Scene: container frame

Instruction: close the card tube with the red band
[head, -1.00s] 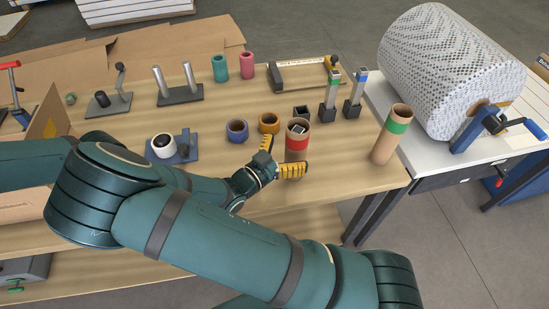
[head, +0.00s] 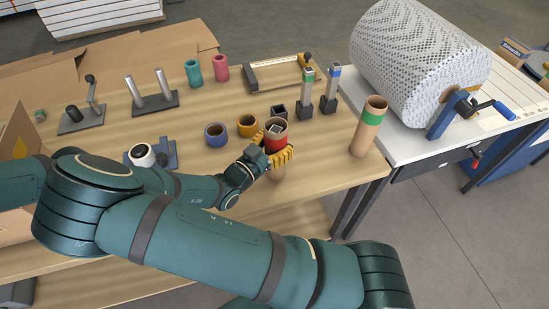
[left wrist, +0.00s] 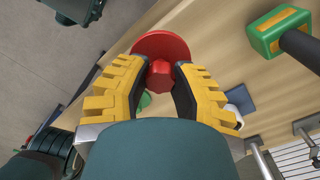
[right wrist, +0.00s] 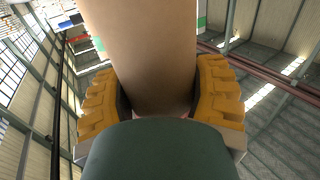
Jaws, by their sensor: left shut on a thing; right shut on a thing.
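The card tube with the red band (head: 276,143) stands upright near the table's front edge, with a small block showing in its open top. My right gripper (head: 279,158) is shut around the tube below the band. The right wrist view shows the bare brown tube (right wrist: 140,50) between its fingers. My left gripper (left wrist: 160,78) is shut on the knob of a red cap (left wrist: 161,44), whose wide disc points away from the fingers. The left gripper is out of the head view.
A green-banded tube (head: 369,128) stands to the right. A large wrapped roll (head: 420,60) fills the back right.

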